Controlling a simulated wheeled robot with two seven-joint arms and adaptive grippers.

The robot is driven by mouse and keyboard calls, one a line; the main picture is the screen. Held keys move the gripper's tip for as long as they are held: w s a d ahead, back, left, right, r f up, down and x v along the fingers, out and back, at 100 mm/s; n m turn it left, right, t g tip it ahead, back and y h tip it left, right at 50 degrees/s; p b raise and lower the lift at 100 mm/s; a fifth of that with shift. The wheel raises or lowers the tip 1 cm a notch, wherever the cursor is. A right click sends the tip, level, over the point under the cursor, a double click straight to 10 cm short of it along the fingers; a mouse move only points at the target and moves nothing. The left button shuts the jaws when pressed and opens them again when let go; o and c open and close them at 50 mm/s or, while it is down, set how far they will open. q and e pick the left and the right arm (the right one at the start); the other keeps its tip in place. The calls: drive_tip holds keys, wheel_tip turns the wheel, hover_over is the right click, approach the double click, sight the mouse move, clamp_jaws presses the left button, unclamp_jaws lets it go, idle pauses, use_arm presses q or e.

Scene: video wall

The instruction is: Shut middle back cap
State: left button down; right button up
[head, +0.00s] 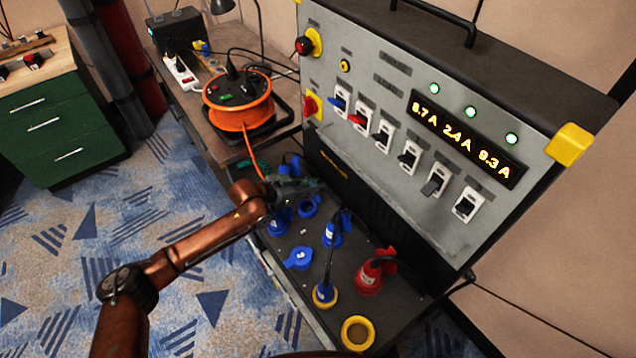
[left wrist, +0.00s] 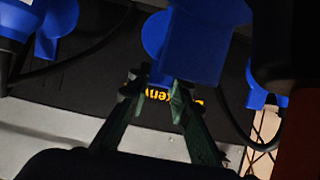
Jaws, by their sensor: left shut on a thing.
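The dark top of a power box (head: 318,240) carries several sockets with blue, red and yellow caps. In the head view my left gripper (head: 303,184) reaches in from the left over its back part, just behind a blue socket (head: 308,206). The left wrist view shows my two green fingers (left wrist: 155,92) closed in beside a blue cap part (left wrist: 200,45). The gripper is shut on this blue piece; the exact grip and the cap's angle are hard to see. My right gripper is not in view.
A grey panel (head: 395,120) with switches and lit readouts rises behind the sockets. Blue plugs (head: 335,232) and a red plug (head: 372,272) with cables stand nearby. An orange cable reel (head: 240,105) sits at the back left. A yellow ring socket (head: 357,333) lies in front.

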use_arm(q)
drive_tip(key=s+a, duration=0.1)
drive_tip(key=a+f, duration=0.1)
drive_tip(key=shift+s+a+f+t+h, duration=0.1)
drive_tip(key=shift+s+a+t+h, duration=0.2)
drive_tip(key=shift+s+h, duration=0.1)
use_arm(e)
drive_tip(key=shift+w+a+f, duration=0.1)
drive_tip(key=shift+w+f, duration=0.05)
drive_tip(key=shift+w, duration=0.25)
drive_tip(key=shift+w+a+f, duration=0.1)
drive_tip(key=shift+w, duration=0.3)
use_arm(q)
drive_tip(key=shift+a+f, duration=0.1)
drive_tip(key=shift+f, duration=0.05)
drive_tip(key=c, duration=2.1)
unclamp_jaws()
drive_tip(key=o, duration=0.3)
drive_tip(key=shift+o, duration=0.4)
drive_tip(key=shift+r, duration=0.25)
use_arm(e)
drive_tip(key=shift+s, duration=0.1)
